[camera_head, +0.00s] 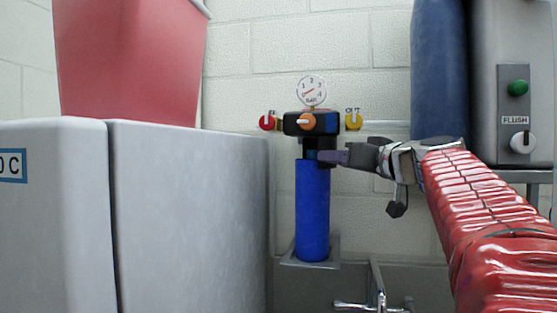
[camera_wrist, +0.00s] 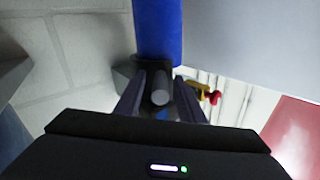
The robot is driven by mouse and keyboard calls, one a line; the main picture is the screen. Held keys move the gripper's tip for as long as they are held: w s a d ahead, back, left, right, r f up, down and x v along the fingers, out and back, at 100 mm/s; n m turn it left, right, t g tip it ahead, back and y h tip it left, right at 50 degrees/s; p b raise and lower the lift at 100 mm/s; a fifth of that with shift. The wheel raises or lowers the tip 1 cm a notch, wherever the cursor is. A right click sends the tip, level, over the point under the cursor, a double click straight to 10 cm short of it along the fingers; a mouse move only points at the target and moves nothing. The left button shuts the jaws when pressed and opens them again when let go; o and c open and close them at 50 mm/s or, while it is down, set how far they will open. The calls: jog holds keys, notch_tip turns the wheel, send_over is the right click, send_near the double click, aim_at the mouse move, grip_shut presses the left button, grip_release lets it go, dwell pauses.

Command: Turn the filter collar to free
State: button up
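The filter in the head view has a dark collar (camera_head: 314,148) between its black top block (camera_head: 310,122) and its upright blue bowl (camera_head: 312,210). My gripper (camera_head: 333,157) reaches in from the right, fingertips at the collar and hiding part of it. In the wrist view, my two fingers (camera_wrist: 160,97) stand apart, on either side of a round grey peg (camera_wrist: 160,91) in front of the collar. The blue bowl (camera_wrist: 158,30) shows above it. I cannot tell whether the fingers press on the peg.
A gauge (camera_head: 312,90) sits on top of the filter, with an orange knob (camera_head: 307,122), a red valve (camera_head: 267,122) and a yellow valve (camera_head: 353,120) nearby. A grey cabinet (camera_head: 190,200) stands left. A blue cylinder (camera_head: 438,70) and flush panel (camera_head: 516,115) are right.

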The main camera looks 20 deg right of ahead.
jog(key=shift+c, duration=0.6)
grip_shut()
